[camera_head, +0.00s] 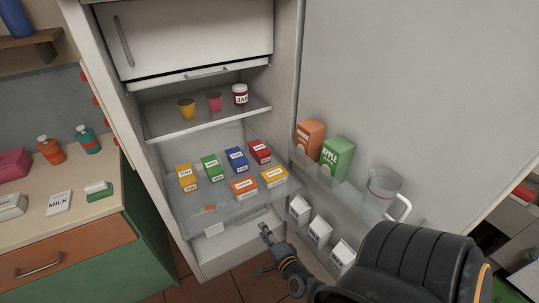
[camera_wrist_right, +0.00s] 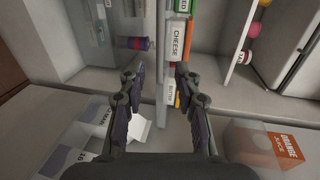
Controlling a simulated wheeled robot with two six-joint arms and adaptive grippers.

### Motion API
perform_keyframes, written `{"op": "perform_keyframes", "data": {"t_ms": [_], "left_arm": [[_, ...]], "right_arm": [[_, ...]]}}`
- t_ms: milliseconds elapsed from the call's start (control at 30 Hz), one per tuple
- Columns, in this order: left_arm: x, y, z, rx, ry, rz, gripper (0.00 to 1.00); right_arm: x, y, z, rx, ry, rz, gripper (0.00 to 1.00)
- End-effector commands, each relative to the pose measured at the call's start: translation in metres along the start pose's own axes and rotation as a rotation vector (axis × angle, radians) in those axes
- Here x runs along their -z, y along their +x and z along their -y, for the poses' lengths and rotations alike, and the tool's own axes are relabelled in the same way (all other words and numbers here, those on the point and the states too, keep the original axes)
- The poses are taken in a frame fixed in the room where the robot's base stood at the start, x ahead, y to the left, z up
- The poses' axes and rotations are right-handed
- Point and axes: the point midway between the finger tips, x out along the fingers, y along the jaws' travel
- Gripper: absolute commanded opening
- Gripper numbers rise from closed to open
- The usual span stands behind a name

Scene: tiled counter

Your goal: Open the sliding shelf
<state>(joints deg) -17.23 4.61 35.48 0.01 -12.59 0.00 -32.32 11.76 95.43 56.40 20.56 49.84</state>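The open fridge holds a clear sliding shelf (camera_head: 245,204) with several small labelled boxes, among them an orange box (camera_head: 243,188) and a yellow box (camera_head: 274,176). My left gripper is not in view.
The fridge door (camera_head: 400,90) stands open on the right, its racks holding juice cartons (camera_head: 337,158), a jug (camera_head: 380,190) and white cartons (camera_head: 320,230). An upper shelf (camera_head: 205,120) carries cups and a jar. A counter (camera_head: 80,205) is at the left.

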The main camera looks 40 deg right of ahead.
Motion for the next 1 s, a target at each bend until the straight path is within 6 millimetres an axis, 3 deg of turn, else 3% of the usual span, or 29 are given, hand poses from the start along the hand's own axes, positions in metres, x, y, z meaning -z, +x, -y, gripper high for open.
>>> {"op": "perform_keyframes", "data": {"t_ms": [100, 300, 867, 933, 1000], "left_arm": [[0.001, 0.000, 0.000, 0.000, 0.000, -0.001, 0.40], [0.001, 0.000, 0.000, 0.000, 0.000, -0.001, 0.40], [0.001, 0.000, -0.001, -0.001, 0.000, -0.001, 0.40], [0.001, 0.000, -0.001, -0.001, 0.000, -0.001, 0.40], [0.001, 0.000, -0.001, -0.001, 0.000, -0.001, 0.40]], "right_arm": [[0.000, -0.024, -0.001, -0.002, 0.001, 0.001, 0.33], [0.000, -0.043, 0.000, 0.000, 0.000, 0.001, 0.33], [0.000, -0.043, -0.001, -0.001, -0.002, 0.001, 0.33], [-0.001, -0.043, -0.009, -0.018, -0.037, 0.007, 0.33], [-0.002, -0.042, -0.037, -0.074, -0.139, 0.030, 0.33]]}}
